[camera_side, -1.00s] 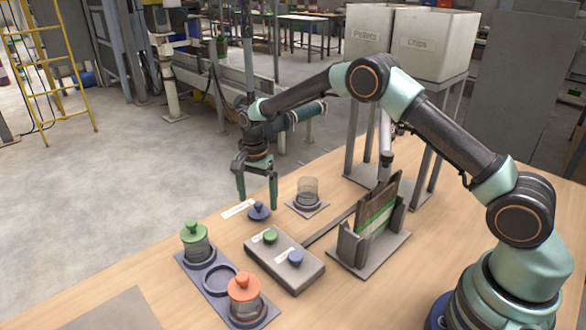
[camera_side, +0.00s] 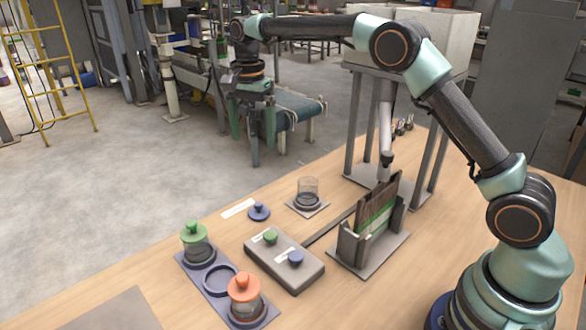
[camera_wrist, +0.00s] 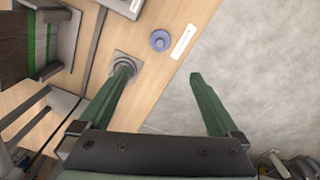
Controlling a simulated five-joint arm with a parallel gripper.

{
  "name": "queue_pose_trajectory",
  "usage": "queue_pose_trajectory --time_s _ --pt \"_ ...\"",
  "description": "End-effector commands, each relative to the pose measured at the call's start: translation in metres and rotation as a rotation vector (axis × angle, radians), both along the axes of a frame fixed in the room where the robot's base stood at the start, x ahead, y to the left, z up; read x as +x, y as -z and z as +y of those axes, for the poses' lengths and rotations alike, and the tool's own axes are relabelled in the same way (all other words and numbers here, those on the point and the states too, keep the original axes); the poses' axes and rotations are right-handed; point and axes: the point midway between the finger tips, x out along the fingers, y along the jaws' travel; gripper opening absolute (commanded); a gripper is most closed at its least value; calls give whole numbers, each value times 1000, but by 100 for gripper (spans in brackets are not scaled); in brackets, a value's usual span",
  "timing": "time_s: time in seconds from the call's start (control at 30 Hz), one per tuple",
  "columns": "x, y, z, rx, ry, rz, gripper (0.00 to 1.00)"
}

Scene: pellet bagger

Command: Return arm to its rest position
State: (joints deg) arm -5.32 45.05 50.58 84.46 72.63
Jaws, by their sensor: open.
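My gripper (camera_side: 253,122) is open and empty, raised above and beyond the far edge of the table in the side view. Its two green fingers are spread apart in the wrist view (camera_wrist: 160,95). Below it on the table (camera_side: 400,285) stand a clear jar on a square base (camera_side: 307,192) and a blue knobbed lid (camera_side: 259,211). The blue lid also shows in the wrist view (camera_wrist: 160,40), apart from the fingers. One finger partly covers the jar in the wrist view.
A tray (camera_side: 216,280) holds a green-lidded jar (camera_side: 194,243) and an orange-lidded jar (camera_side: 244,299). Air around the gripper looks free.

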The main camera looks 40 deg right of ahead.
Motion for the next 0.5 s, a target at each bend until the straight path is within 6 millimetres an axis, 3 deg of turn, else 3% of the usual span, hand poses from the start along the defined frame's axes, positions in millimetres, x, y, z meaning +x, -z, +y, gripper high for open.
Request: queue_pose_trajectory --time_s 0.5 --pt "-30 -44 -80 0 5 -3 98"
